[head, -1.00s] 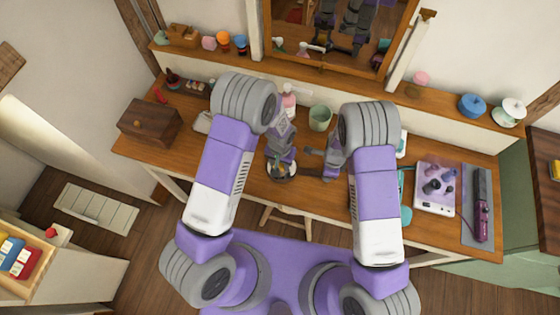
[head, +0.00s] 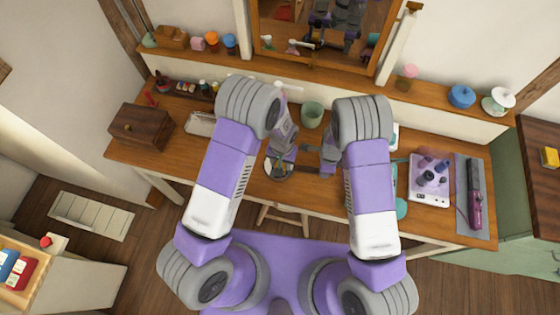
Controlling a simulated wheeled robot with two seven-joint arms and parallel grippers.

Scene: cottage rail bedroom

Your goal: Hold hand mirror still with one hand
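The hand mirror appears as a small round disc with a dark rim (head: 269,168), lying on the wooden dressing table (head: 240,190) near its front middle. My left gripper (head: 280,163) points down over the disc and covers part of it. Whether its fingers are closed on the mirror is not clear. My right gripper (head: 312,160) is just right of the mirror, low over the table, its fingers pointing left. They look spread, with nothing seen between them. The mirror's handle cannot be made out clearly.
A green cup (head: 312,115) stands behind the grippers. A wooden box (head: 141,126) and a pale tray (head: 201,124) are at left. A large framed mirror (head: 310,69) stands behind.

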